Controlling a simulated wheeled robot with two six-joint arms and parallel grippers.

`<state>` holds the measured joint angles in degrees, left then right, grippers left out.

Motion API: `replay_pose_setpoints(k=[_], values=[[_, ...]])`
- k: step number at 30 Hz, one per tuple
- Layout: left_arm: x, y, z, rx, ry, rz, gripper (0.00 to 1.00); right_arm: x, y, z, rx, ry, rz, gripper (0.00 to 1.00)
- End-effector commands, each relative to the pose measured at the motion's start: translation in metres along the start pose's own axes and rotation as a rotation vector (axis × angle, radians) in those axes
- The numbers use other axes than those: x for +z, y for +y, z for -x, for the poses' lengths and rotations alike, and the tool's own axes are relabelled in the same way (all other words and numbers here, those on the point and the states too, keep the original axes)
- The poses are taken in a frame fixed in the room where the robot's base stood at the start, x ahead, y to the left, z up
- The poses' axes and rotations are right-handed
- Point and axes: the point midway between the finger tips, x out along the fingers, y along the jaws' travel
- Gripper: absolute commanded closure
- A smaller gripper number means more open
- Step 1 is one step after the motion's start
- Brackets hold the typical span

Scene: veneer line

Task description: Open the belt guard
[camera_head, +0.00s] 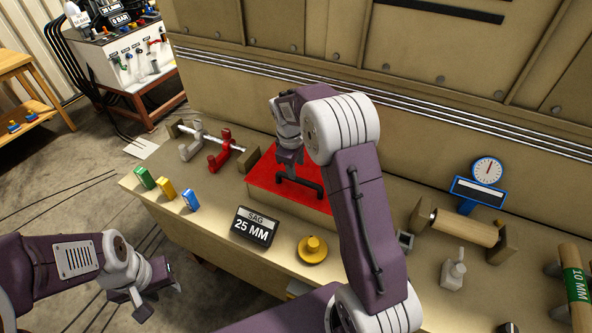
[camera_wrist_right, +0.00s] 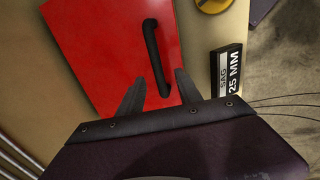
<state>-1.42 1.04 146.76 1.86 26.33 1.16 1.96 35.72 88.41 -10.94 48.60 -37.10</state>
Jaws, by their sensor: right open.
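The belt guard looks to be a red panel (camera_head: 262,185) with a black bar handle (camera_head: 312,188), lying flat and closed on a box on the bench. In the right wrist view the red panel (camera_wrist_right: 100,50) and its handle (camera_wrist_right: 152,50) show clearly. My right gripper (camera_head: 288,168) is over the panel at the handle's left end. In the wrist view its open fingers (camera_wrist_right: 158,90) stand on either side of the handle's near end; I cannot tell if they touch it. My left gripper (camera_head: 142,302) hangs low, off the bench's front; its jaws are unclear.
A "SAG 25 MM" sign (camera_head: 255,227) and a yellow knob (camera_head: 313,249) stand in front of the guard. Green, yellow and blue blocks (camera_head: 167,189) are at left. A red clamp (camera_head: 226,152) lies behind them. A roller (camera_head: 460,227) and gauge (camera_head: 487,171) are at right.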

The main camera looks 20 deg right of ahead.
Motion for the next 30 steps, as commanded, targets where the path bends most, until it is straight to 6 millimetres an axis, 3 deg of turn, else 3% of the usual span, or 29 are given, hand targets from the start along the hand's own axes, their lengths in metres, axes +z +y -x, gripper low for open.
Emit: replay_pose_setpoints(k=[9, 13, 20, 25, 30], values=[[-0.003, 0.000, 0.019, 0.000, 0.001, 0.000, 0.64, 0.001, -0.001, -0.060, -0.004, -0.002, -0.001, 0.59], [-0.003, 0.000, 0.020, 0.000, 0.001, 0.000, 0.64, 0.000, -0.001, -0.071, -0.002, 0.000, -0.002, 0.59], [-0.003, 0.000, 0.020, 0.000, 0.001, 0.000, 0.64, 0.000, -0.001, -0.073, 0.000, 0.002, -0.003, 0.59], [-0.003, 0.000, 0.020, 0.000, 0.001, 0.000, 0.64, 0.000, -0.001, -0.073, -0.001, 0.002, -0.003, 1.00], [-0.003, 0.000, 0.020, 0.000, 0.001, 0.000, 0.64, 0.000, -0.001, -0.073, 0.000, 0.002, -0.003, 1.00]])
